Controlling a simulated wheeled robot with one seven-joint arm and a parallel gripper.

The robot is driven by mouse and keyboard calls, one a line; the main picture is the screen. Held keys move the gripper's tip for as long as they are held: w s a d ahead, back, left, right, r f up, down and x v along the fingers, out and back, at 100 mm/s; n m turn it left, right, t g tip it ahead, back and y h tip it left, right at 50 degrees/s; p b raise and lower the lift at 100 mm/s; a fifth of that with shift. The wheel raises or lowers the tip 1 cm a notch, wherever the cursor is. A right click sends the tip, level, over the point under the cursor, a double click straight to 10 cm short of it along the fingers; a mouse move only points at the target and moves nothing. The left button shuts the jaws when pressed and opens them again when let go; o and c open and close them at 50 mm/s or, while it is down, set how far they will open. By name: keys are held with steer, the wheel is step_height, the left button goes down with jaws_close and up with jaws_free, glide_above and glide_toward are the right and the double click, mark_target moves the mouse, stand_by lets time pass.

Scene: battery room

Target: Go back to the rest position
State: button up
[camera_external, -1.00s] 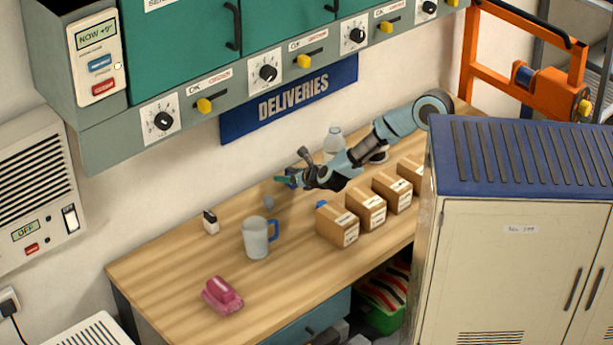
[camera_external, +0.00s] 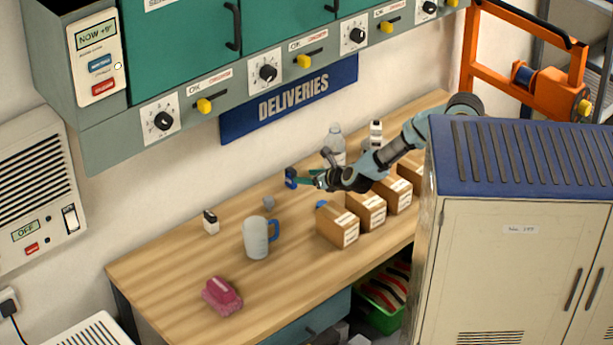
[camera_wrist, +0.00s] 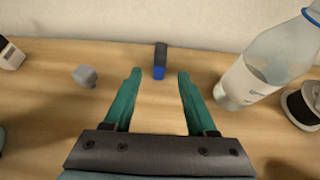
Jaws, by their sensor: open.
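My gripper (camera_external: 300,180) is above the back part of the wooden bench (camera_external: 175,275), left of the clear bottle (camera_external: 336,145). In the wrist view its two green fingers (camera_wrist: 157,95) are spread apart with nothing between them. A small dark and blue object (camera_wrist: 160,62) is beyond the fingertips, near the wall; it also shows by the gripper in the external view (camera_external: 291,178). The bottle (camera_wrist: 262,70) is to the right of the fingers in the wrist view. My arm reaches in from the right, partly hidden by the cabinet.
Several cardboard boxes (camera_external: 338,226) stand in a row below my arm. A mug with a blue handle (camera_external: 256,238), a pink object (camera_external: 222,296) and a small black-and-white item (camera_external: 210,222) are on the bench. A tall cabinet (camera_external: 515,250) stands at right. Wall units (camera_external: 190,45) overhang the bench.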

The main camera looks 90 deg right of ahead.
steer(key=s+a+r+n+y+p, duration=0.2)
steer(key=a+r+n+y+p, duration=0.25)
steer(key=a+n+p, duration=0.55)
steer(key=s+a+r+n+y+p, duration=0.1)
steer(key=a+r+n+y+p, duration=0.35)
steer(key=n, duration=0.85)
steer(key=s+a+r+n+g+p, duration=0.1)
steer(key=s+a+n+g+p, duration=0.2)
steer(key=s+n, duration=0.5)
steer(key=s+a+r+n+g+p, duration=0.2)
steer(key=s+a+n+g+p, duration=0.2)
steer(key=s+n+p, duration=0.4)
steer(key=n, duration=0.4)
steer(key=shift+s+a+n+h, duration=0.25)
steer(key=shift+a+n+h, duration=0.05)
steer(key=shift+a+n, duration=0.1)
